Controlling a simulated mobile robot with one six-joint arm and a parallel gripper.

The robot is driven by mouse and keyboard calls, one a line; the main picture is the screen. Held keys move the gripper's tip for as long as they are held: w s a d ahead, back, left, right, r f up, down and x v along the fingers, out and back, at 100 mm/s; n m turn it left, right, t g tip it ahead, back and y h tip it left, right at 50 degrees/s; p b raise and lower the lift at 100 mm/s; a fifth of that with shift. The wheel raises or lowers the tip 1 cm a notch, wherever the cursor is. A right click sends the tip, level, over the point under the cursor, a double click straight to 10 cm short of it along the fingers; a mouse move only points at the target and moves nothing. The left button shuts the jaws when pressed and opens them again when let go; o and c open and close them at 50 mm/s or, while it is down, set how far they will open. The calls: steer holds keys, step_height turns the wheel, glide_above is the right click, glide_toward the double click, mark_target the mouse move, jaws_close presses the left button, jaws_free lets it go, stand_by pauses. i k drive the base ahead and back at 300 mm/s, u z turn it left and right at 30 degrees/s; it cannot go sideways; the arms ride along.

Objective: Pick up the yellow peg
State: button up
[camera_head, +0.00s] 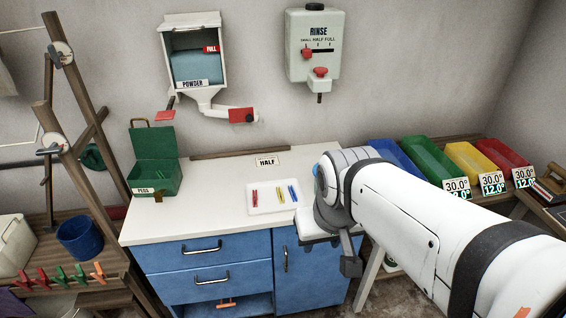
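The yellow peg (280,195) lies on a small white tray (262,209) on the white worktop. It lies between a red peg (254,196) on its left and blue pegs (293,193) on its right. My gripper (332,248) hangs at the end of my white arm, to the right of the tray and in front of the worktop's edge. It is apart from the yellow peg. The wrist partly hides the fingers, so I cannot tell whether they are open or shut. I see nothing held in it.
A green box (154,178) labelled PEGS stands open on the worktop (215,205) at the left. A HALF card (266,161) lies behind the tray. A powder dispenser (195,65) and rinse box (316,48) hang on the wall. Coloured bins (430,160) stand right, partly behind my arm.

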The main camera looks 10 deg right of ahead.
mark_target(281, 196)
steer(key=u, duration=0.05)
steer(key=i, duration=1)
steer(key=z, duration=0.25)
steer(key=k, duration=0.15)
steer(key=z, duration=0.35)
